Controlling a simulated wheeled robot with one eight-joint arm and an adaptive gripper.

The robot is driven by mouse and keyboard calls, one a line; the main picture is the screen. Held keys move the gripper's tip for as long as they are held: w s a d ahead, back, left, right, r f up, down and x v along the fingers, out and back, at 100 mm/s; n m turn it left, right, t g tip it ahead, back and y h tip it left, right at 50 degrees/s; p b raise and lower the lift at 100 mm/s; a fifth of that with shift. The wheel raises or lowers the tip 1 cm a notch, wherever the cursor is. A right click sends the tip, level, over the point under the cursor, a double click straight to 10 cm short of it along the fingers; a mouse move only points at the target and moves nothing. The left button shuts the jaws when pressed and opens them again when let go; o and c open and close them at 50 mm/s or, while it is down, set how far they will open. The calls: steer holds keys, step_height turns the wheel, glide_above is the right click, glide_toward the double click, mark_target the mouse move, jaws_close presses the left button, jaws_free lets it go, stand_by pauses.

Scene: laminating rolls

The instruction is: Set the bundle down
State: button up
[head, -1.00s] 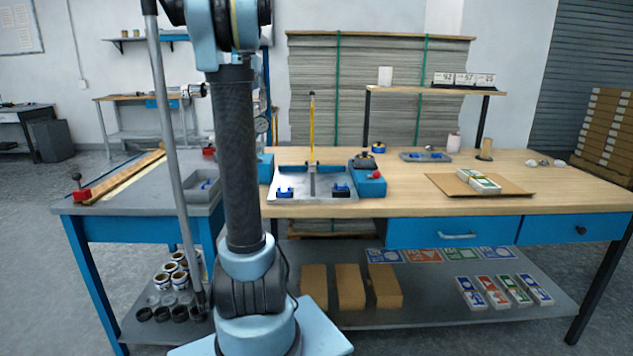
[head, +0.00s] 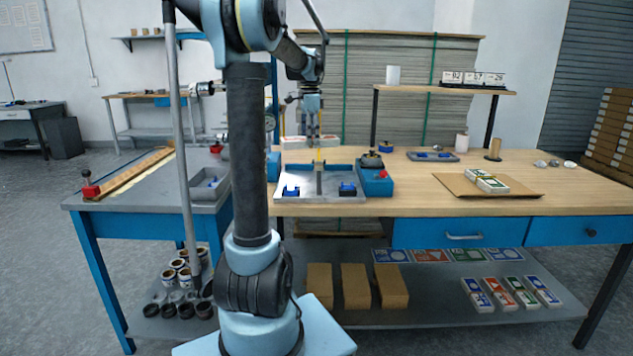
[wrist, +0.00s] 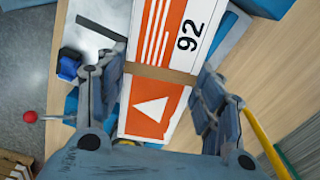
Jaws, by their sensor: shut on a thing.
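My gripper (head: 311,128) hangs above the back of the metal jig tray (head: 296,208) on the bench. In the wrist view my gripper (wrist: 160,110) is shut on an orange and white bundle (wrist: 150,112), marked 92, with a brown band (wrist: 160,73) across it. The bundle (head: 294,142) looks small and partly hidden behind the gripper in the head view. It appears above the tray, but its exact height is unclear. Another white and green bundle (head: 487,181) lies on a brown sheet (head: 453,184) at the right of the bench.
A yellow lever (wrist: 265,145) stands close to the gripper's right side. A blue box with a red knob (head: 375,180) adjoins the tray. A grey shallow tray (head: 433,156) and a raised shelf (head: 445,89) stand at the back.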

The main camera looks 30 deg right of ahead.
steer(key=s+d+f+m, duration=0.2)
steer(key=shift+d+f+m, duration=0.35)
steer(key=shift+d+m, duration=0.05)
step_height(320, 180, down, 5)
steer(key=shift+s+r, duration=0.1)
steer(key=shift+f, duration=2.55)
steer(key=o, duration=1.3)
steer(key=shift+c, duration=0.2)
step_height(320, 180, up, 12)
steer(key=shift+r, duration=0.1)
